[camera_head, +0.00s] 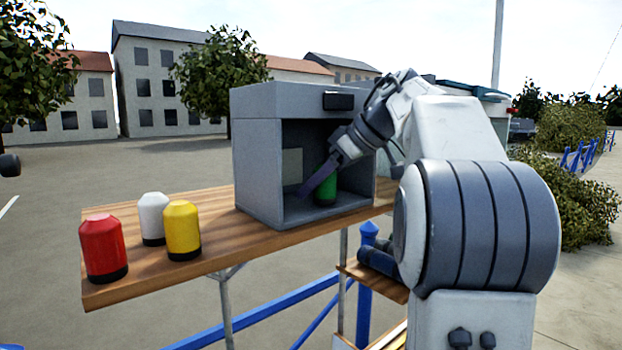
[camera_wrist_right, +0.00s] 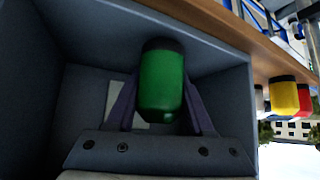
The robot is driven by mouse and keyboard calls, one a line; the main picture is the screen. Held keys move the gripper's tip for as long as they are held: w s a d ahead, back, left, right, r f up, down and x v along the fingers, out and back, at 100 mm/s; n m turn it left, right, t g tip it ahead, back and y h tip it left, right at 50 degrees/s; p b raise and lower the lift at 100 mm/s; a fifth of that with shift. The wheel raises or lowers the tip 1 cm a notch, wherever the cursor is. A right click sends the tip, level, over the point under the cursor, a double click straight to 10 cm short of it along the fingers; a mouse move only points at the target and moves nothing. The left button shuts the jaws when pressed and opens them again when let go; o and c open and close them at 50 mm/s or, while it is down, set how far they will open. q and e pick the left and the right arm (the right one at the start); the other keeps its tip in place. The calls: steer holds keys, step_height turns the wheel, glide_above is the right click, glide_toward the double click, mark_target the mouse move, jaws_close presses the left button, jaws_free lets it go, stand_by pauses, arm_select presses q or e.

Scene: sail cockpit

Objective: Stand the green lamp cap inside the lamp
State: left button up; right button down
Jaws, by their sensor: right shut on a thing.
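The lamp (camera_head: 255,165) is a grey box with an open front, standing on the wooden shelf. The green lamp cap (camera_head: 325,190) is inside it, upright, with its dark base down at or very close to the lamp's floor; I cannot tell whether it touches. My right gripper (camera_head: 318,186) reaches in through the open front and is shut on the cap. In the right wrist view, which is upside down, the green cap (camera_wrist_right: 162,85) sits between the two fingers (camera_wrist_right: 158,100). My left gripper does not show clearly.
A red cap (camera_head: 102,245), a white cap (camera_head: 153,218) and a yellow cap (camera_head: 182,228) stand on the left part of the wooden shelf (camera_head: 215,265). Blue rails run below the shelf. The lamp's walls are close around my right gripper.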

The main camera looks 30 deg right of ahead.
steer(key=shift+w+a+r, duration=0.15)
steer(key=shift+w, duration=0.7)
steer(key=shift+s+f+p, duration=0.2)
steer(key=shift+f+p, duration=0.1)
steer(key=shift+f, duration=0.1)
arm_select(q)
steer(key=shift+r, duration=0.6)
arm_select(e)
steer(key=shift+f, duration=0.1)
steer(key=shift+f, duration=0.15)
steer(key=shift+c, duration=1.4)
jaws_free()
